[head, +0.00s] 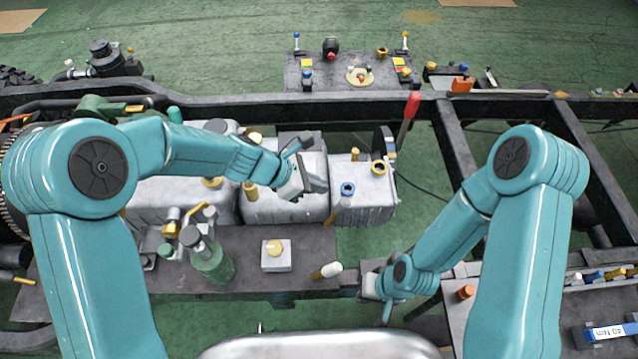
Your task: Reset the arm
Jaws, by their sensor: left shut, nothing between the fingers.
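My left arm (185,145) is teal and reaches in from the left. My right arm (445,235) is bent down and inward from the right. Its gripper (366,284) is low near the right end of a dark plate, close to a white-tipped yellow handle (326,271). Whether its fingers are open or shut is unclear.
Grey blocks (365,210) sit inside a dark chassis frame (230,97). A dark plate (312,243) holds a green bottle-like part (208,258) and a small white block with a yellow knob (276,256). A red-handled lever (409,112) stands upright. Green floor (425,190) shows between the beams.

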